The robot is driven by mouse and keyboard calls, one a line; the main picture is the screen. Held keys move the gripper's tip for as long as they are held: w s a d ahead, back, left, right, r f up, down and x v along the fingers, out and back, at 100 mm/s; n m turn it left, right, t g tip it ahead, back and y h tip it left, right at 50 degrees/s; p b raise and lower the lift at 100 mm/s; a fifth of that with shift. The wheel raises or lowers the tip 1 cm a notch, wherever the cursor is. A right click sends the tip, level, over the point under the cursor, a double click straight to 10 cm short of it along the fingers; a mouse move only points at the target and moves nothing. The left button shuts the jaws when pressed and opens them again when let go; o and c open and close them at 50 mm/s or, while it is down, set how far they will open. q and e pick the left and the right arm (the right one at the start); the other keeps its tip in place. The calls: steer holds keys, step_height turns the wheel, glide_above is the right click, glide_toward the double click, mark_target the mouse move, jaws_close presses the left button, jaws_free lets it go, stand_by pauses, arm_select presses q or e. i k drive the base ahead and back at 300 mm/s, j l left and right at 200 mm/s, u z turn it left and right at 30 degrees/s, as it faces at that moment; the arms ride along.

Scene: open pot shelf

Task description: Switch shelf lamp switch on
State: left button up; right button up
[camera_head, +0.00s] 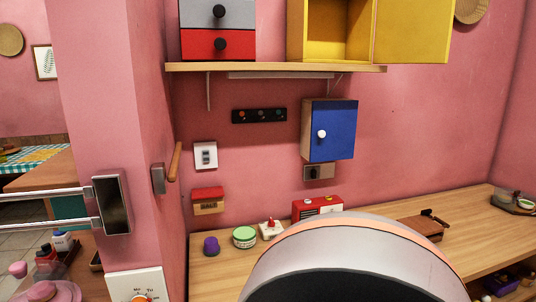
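A white wall switch (205,155) with a dark rocker is on the pink wall, below the left end of the wooden shelf (276,68). A second, grey-brown switch plate (319,172) with a dark knob or lever is right under the blue cabinet. I cannot tell from labels which one is the shelf lamp switch, nor whether either is on. A pale strip (280,76), possibly the lamp, runs under the shelf and shows no clear glow. Neither of my grippers is in view.
A blue-doored cabinet (332,131) and a dark hook rail (259,115) are on the wall. Below, the wooden counter (388,213) holds jars and a red box (318,207). A pink pillar (118,130) stands at left. A large pale rounded shape (350,255) blocks the lower middle.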

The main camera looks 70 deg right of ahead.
mark_target(205, 153)
steer(key=z, duration=1.9)
steer(key=k+l+u, duration=0.1)
steer(key=u, duration=0.15)
steer(key=k+l+u, duration=0.25)
steer(key=i+j, duration=0.1)
